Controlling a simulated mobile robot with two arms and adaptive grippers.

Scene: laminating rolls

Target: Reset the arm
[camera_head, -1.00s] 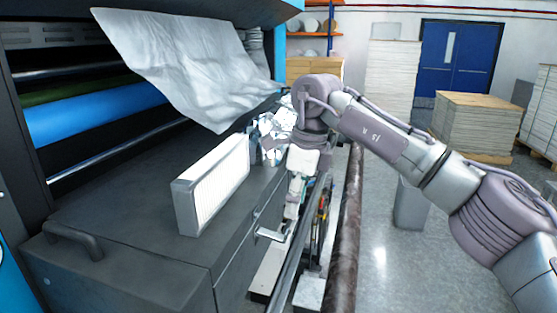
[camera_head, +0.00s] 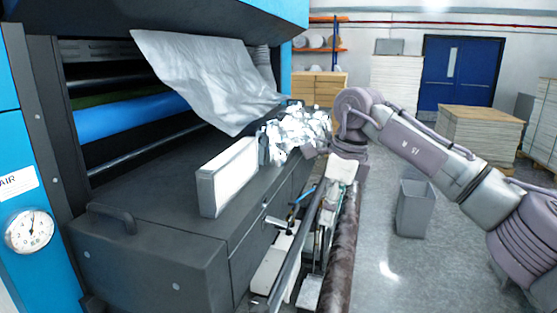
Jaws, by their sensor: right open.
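My right arm comes in from the right edge. Its wrist bends down beyond the black machine's front edge, and my right gripper (camera_head: 336,185) hangs over the gap beside the machine, pointing down. The gripper is open; its fingertips are small and hard to make out against the parts below. It is apart from the crumpled silver foil (camera_head: 297,130) that lies on the machine top (camera_head: 150,190) to its left. My left gripper is not in view.
A grey sheet (camera_head: 205,75) hangs from the blue machine over the rollers. A dark roll (camera_head: 343,250) and a metal rail run below the gripper. A grey bin (camera_head: 415,208) stands on the floor at right. The floor beyond is open, with stacked sheets (camera_head: 485,130) behind.

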